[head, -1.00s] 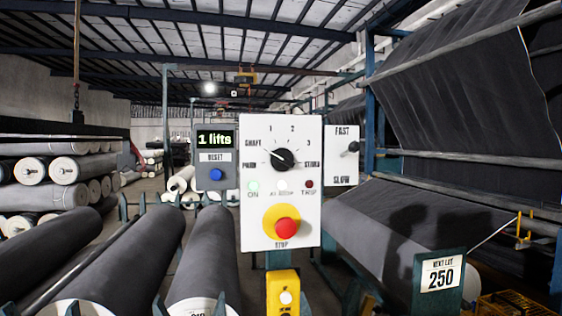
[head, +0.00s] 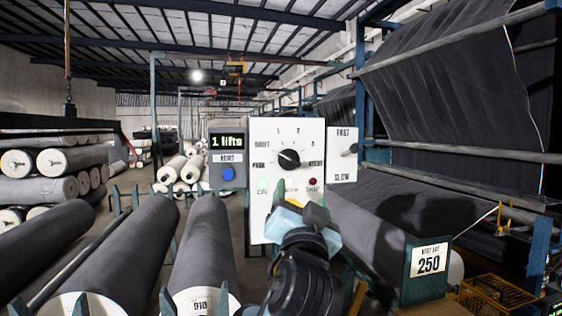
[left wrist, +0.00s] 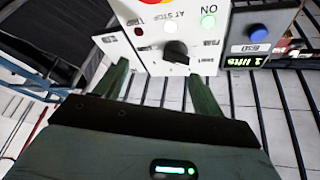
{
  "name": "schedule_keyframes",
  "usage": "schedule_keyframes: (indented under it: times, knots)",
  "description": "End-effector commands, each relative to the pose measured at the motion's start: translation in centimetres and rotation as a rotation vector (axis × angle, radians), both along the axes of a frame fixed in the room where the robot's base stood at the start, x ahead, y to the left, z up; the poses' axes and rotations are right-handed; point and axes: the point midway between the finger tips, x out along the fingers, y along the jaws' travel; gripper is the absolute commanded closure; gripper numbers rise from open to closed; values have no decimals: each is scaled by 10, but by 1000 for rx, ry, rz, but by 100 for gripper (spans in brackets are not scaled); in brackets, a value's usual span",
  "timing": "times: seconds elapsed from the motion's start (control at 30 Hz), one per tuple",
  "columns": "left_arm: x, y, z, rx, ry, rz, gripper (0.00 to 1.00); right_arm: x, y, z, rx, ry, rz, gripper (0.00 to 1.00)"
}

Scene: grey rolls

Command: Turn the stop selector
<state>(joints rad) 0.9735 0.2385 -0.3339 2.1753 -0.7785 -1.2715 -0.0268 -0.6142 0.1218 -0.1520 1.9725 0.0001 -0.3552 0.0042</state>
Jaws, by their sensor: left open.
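The selector is a round black knob (head: 289,159) on a white control panel (head: 258,134), ringed by numbers and word labels. Its white pointer line aims up and left, near a word label above PARK. My left gripper (head: 300,194) is open in front of the panel's lower half, below the knob in the head view. In the left wrist view the knob (left wrist: 176,50) appears upside down beyond and between the spread fingers of the gripper (left wrist: 160,85), with no visible contact. My right gripper is not in view.
Left of the panel is a grey box with a "1 lifts" display (head: 227,141) and a blue reset button (head: 228,174). Right is a FAST/SLOW switch plate (head: 342,166). Grey rolls (head: 203,250) lie at lower left; a "250" sign (head: 429,262) stands at lower right.

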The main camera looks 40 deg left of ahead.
Motion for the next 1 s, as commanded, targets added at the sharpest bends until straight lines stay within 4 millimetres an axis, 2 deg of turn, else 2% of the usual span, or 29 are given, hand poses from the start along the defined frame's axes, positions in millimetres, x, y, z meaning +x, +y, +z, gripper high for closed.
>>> schedule_keyframes:
  times: [0.03, 0.13, 0.47, 1.0]
  knots:
    - [-5, 2, 16, 8, 2, 31, 31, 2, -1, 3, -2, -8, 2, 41]
    - [-10, 6, 28, 11, 25, 75, 31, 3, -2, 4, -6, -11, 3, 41]
    - [-9, 10, 32, 11, 42, 99, 31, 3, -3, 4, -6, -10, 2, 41]
    - [41, 49, 55, 11, 40, 99, 31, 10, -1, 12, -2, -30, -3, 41]
